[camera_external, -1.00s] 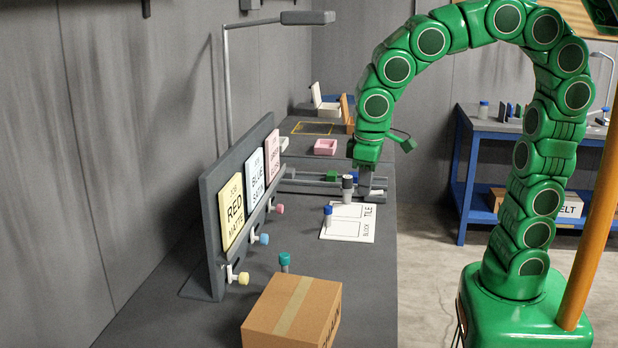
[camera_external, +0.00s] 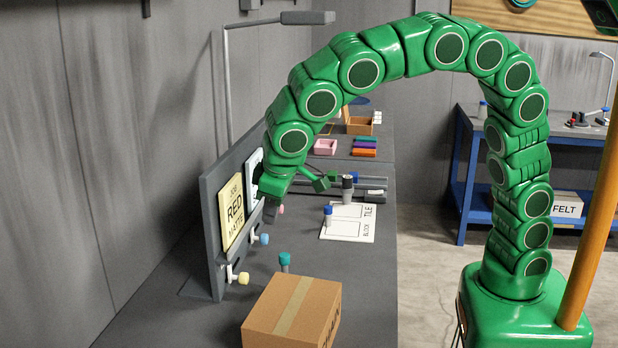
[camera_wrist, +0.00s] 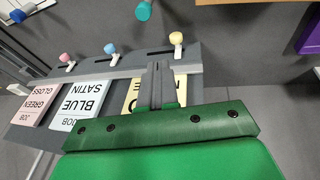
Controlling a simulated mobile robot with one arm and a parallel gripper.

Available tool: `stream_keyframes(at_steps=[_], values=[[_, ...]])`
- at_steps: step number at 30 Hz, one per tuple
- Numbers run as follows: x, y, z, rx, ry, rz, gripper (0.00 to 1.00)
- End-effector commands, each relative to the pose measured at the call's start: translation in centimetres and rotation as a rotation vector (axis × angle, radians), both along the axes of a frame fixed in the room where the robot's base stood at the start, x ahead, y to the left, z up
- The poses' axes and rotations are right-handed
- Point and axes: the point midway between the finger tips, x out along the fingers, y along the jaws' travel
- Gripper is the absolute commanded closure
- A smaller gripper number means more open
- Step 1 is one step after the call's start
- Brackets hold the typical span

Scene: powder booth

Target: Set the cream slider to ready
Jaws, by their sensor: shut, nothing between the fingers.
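The cream slider (camera_external: 243,278) is a pale yellow knob on a white stem at the near end of the grey board (camera_external: 211,235), below the yellow RED MATTE card (camera_external: 231,212). It also shows in the wrist view (camera_wrist: 176,38), beside a dark slot, just beyond my fingertips. My gripper (camera_wrist: 158,68) is shut and empty, over the board near the yellow card. In the external view my wrist (camera_external: 275,185) covers much of the blue and pink cards, and the fingers are hidden. No ready mark is readable.
A blue knob (camera_external: 260,239) and a pink knob (camera_external: 280,209) sit farther along the board. A teal-capped piece (camera_external: 285,260) and a cardboard box (camera_external: 293,312) stand nearby on the bench. A white block-and-tile sheet (camera_external: 347,222) holds two capped pieces.

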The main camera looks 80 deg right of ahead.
Motion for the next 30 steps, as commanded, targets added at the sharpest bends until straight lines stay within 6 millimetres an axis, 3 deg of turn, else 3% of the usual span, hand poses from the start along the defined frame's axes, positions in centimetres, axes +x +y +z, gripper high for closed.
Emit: stream_keyframes(at_steps=[6,10,25,30], values=[[2.4,3.6,-1.0,-0.008,-0.031,0.027,1.0],[3.1,4.8,-1.2,-0.009,-0.043,0.036,1.0],[3.3,5.2,-1.5,-0.01,-0.046,0.038,1.0],[3.7,5.0,-2.7,-0.01,-0.046,0.038,1.0]])
